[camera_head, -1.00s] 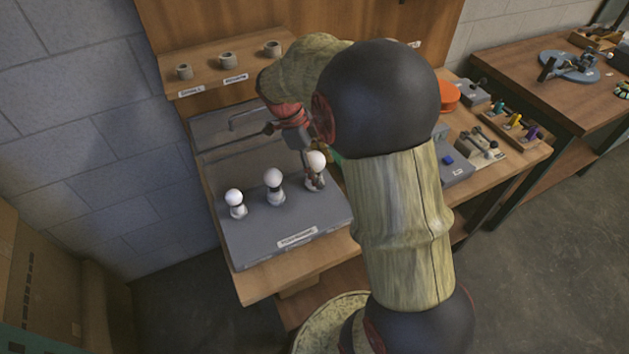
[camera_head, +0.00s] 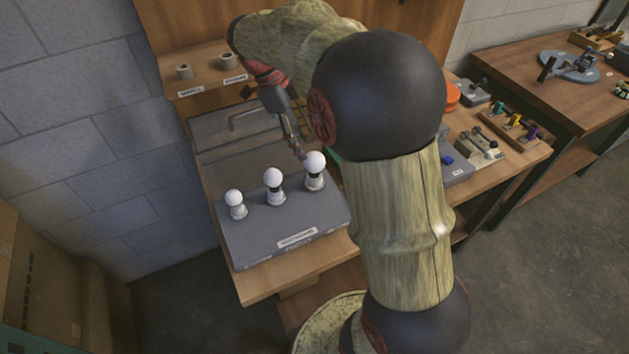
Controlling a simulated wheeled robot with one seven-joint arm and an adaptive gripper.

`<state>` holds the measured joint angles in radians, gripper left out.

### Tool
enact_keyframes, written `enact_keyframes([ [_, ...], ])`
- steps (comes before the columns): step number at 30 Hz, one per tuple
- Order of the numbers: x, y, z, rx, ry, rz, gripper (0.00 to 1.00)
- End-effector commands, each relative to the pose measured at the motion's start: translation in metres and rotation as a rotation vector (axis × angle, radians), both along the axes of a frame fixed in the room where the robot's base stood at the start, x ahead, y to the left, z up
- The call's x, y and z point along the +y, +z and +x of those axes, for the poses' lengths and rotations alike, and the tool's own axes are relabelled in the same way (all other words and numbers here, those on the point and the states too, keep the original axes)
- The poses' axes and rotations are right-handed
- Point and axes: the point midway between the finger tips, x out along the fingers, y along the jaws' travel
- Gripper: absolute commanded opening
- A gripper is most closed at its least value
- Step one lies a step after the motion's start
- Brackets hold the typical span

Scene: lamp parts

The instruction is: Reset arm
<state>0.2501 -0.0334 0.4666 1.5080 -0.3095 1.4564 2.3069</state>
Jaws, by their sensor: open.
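My gripper (camera_head: 298,146) is at the end of my bent arm, just behind and to the left of the right-hand bulb's globe. It is open and looks empty; its fingers are partly hard to make out. The right-hand bulb (camera_head: 315,164), the middle bulb (camera_head: 273,180) and the left-hand bulb (camera_head: 235,198) stand upright in sockets on the grey platform (camera_head: 255,245). My gripper appears apart from the right-hand bulb, though a light touch cannot be ruled out.
A shelf (camera_head: 205,90) with small cup-like rings stands behind, partly hidden by my arm. To the right are an orange round part (camera_head: 453,95) and a grey box with a blue button (camera_head: 450,165). Another table (camera_head: 530,85) stands further right.

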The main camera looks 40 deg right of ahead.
Motion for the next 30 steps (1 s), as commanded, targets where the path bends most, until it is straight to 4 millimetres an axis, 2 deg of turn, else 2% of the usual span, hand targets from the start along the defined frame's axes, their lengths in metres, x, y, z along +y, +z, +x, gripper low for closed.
enact_keyframes([
  [4,0.002,0.008,0.003,0.000,0.001,0.000,0.65],
  [11,0.003,0.009,0.003,-0.001,0.006,0.002,0.65],
  [16,0.016,0.019,-0.005,-0.017,0.137,0.045,0.65],
  [20,0.041,0.033,-0.019,-0.046,0.395,0.113,0.65],
  [30,0.111,0.054,-0.074,-0.114,1.244,0.201,0.65],
])
